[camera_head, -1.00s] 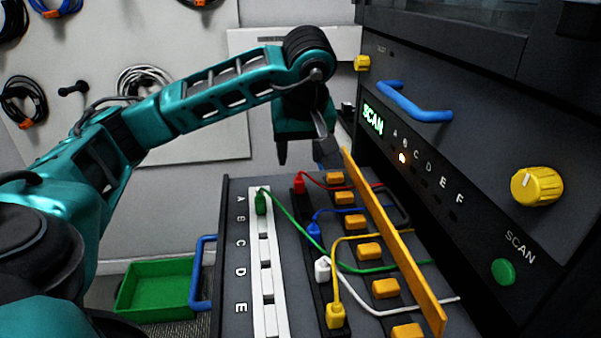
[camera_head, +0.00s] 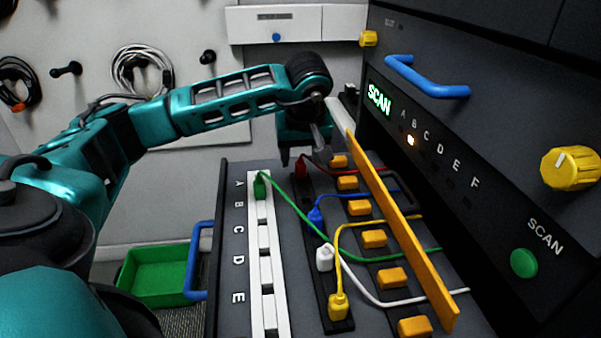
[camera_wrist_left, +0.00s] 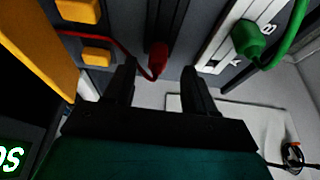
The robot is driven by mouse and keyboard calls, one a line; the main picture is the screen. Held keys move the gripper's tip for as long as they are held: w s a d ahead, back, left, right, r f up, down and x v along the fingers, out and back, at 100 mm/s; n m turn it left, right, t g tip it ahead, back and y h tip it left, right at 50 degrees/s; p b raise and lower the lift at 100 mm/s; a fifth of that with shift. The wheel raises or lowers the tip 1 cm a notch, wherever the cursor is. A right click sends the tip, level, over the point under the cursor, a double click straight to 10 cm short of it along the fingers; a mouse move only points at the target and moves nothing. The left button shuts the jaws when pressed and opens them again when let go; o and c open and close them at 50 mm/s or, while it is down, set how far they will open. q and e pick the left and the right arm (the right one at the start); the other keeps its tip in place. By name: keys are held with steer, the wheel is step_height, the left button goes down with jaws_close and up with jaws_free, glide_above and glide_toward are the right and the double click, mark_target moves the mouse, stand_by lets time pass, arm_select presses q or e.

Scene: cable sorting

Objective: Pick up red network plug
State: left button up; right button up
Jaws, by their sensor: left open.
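The red network plug (camera_head: 301,168) stands at the far end of the black strip, its red cable running right toward the orange blocks. In the wrist view the red plug (camera_wrist_left: 157,57) shows ahead of and between the two fingers. My left gripper (camera_head: 303,158) is open over that end of the strip, its fingers pointing down; in the wrist view its fingers (camera_wrist_left: 160,82) are apart with nothing between their tips that I can see as held. One finger partly covers the area beside the plug in the head view. My right gripper is not in view.
Blue (camera_head: 316,213), white (camera_head: 324,258) and yellow (camera_head: 338,306) plugs stand nearer on the black strip. An orange bar (camera_head: 402,235) rises to the right, before the SCAN panel.

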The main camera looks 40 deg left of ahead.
mark_target(301, 164)
arm_select(q)
steer(key=x, duration=0.3)
steer(key=shift+w+f+b, duration=0.25)
steer(key=shift+f+b, duration=0.05)
steer(key=shift+f, duration=0.05)
jaws_close()
